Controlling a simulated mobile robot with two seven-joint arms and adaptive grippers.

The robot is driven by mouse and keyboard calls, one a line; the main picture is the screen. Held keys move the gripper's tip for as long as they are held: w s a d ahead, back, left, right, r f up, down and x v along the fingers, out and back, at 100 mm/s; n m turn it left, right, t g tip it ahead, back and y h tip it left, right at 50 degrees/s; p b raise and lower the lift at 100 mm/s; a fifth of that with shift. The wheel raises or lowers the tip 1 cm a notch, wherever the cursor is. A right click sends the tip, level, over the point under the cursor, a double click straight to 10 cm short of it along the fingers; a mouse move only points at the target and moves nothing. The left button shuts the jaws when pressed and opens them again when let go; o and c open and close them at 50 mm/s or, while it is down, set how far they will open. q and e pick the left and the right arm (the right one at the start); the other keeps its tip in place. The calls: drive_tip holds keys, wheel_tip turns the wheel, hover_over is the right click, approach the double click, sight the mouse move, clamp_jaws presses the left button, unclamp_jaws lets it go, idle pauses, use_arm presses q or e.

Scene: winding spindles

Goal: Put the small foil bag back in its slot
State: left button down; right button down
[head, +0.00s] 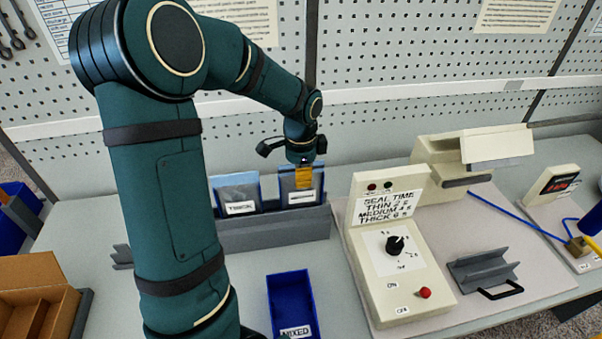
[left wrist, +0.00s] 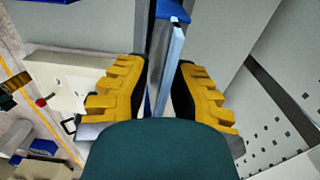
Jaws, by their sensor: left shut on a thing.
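My left gripper (head: 303,178) reaches down from above to the right part of the dark grey slotted rack (head: 275,235). It is shut on a thin bag (head: 286,186), which stands upright at the rack's right slot, behind a white label too small to read surely. In the left wrist view, the yellow finger pads of my left gripper (left wrist: 160,95) lie either side of the bag's thin, grey-and-blue edge (left wrist: 172,55). Whether the bag's bottom is seated in the slot is hidden. Another bag (head: 238,190) stands in the left slot, labelled THICK. My right gripper is not in view.
A blue MIXED bin (head: 292,305) stands in front of the rack. A cream sealer box (head: 395,250) with a knob and red button is close on the right. A grey pegboard wall (head: 400,50) is behind. An open cardboard box (head: 35,295) is at the left.

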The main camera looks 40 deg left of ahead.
use_arm(q)
drive_tip(key=shift+s+d+f+b, duration=0.15)
drive_tip(key=shift+d+f+b, duration=0.05)
drive_tip(key=shift+f+b, duration=0.2)
drive_tip(key=c, duration=0.9)
unclamp_jaws()
drive_tip(key=shift+o, duration=0.2)
drive_tip(key=shift+s+d+r, duration=0.15)
drive_tip(key=shift+r, duration=1.95)
drive_tip(key=shift+s+d+r, duration=0.1)
drive_tip(key=shift+r, duration=2)
